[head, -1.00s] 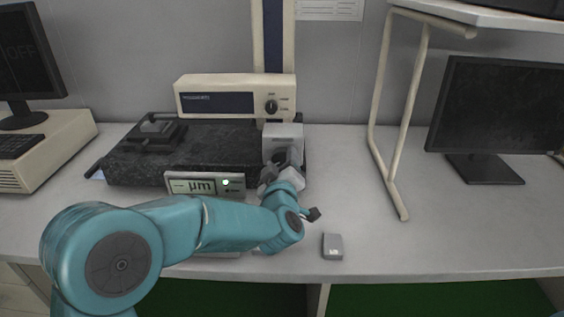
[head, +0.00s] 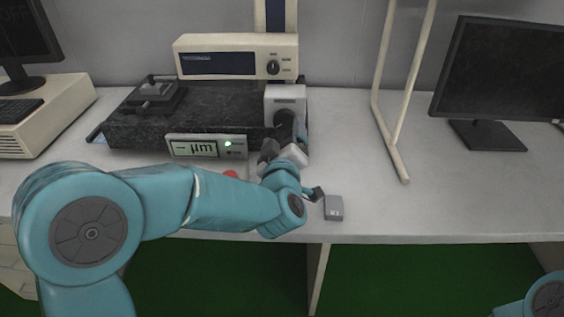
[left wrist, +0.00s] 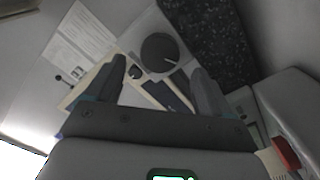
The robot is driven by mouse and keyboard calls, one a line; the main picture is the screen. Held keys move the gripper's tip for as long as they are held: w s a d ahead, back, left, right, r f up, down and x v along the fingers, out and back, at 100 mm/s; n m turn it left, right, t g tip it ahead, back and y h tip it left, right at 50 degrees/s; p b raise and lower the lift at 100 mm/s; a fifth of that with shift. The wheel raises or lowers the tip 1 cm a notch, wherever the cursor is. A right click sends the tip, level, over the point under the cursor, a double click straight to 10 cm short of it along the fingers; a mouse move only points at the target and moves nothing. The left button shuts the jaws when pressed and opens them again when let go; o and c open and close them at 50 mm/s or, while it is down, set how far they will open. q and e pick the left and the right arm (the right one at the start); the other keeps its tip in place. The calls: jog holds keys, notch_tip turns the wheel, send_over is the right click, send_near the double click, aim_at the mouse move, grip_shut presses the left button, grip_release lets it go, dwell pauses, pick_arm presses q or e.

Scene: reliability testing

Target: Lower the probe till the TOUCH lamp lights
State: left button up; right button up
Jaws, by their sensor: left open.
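The measuring stand's light carriage box (head: 285,94) sits low on its column at the right end of the black granite plate (head: 220,105). A round dark knob (left wrist: 160,50) with a pale pointer line shows in the left wrist view. My left gripper (head: 284,140) is open in front of the carriage. In the left wrist view its fingers (left wrist: 158,70) stand on either side of the knob's lower part; contact cannot be told. The readout panel (head: 206,146) shows a dash and "µm". A pale green lamp (head: 228,143) glows on it; its label is unreadable. The probe tip is hidden.
A cream control box (head: 236,57) with a selector knob stands behind the plate. A small grey block (head: 333,208) lies near the table's front edge. A red object (head: 231,174) shows partly behind my arm. A shelf frame (head: 390,110) and monitor (head: 490,85) stand at right.

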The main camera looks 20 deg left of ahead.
pick_arm(q)
jog(key=v, duration=1.1)
jog(key=shift+s, duration=0.2)
dwell(1.4)
